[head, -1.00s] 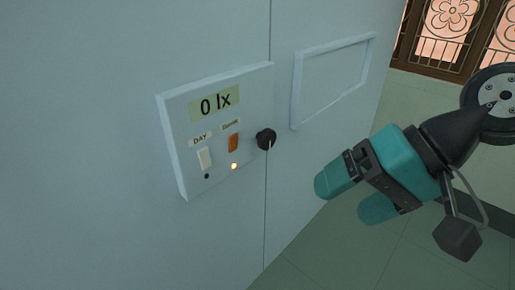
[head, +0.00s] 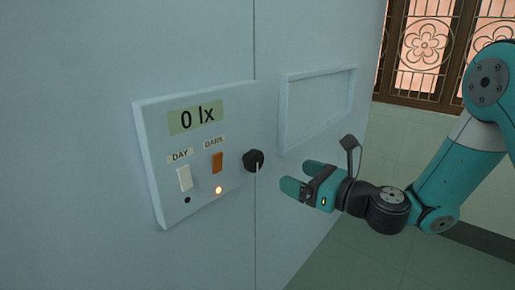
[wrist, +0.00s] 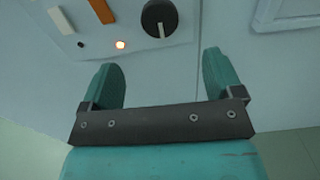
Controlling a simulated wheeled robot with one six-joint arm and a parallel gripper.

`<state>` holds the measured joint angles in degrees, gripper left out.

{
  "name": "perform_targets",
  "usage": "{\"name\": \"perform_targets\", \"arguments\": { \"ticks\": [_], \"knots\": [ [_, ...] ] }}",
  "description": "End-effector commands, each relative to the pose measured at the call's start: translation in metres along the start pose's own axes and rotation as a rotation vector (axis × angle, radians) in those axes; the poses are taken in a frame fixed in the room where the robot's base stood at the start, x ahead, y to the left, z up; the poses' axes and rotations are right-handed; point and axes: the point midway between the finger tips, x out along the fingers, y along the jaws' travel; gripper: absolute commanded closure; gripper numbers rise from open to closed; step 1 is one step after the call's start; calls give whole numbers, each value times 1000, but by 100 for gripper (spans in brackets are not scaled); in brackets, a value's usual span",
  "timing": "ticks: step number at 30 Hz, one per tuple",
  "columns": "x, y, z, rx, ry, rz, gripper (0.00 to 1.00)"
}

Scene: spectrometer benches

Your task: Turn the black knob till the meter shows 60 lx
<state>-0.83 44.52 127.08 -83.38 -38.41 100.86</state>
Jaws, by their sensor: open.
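The black knob (head: 253,160) sticks out at the right edge of the white control panel, its pale pointer line aimed downward. It also shows at the top of the wrist view (wrist: 160,17), beyond my fingertips. The meter (head: 197,116) at the panel's top reads 0 lx. My gripper (head: 297,178) is open and empty, to the right of the knob and slightly below it in the head view, apart from it. In the wrist view its two teal fingers (wrist: 163,75) stand apart, with the wall between them.
Left of the knob are a white DAY switch (head: 184,179) with a dark lamp and an orange DARK switch (head: 217,162) with a lit lamp (head: 219,190). An empty raised frame (head: 285,115) sits on the wall to the right. Floor space (head: 345,255) is open on the right.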

Motion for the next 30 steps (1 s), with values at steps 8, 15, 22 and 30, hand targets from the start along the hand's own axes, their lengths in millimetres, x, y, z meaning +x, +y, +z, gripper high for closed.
{"name": "perform_targets", "arguments": {
  "ticks": [8, 15, 22, 30],
  "knots": [
    [61, 3, 2, -7, -1, 7, 14],
    [105, 2, 1, -6, -1, 5, 14],
    [123, 2, 0, -4, 0, 3, 14],
    [124, 2, -1, -3, 1, 2, 14]
  ]
}}
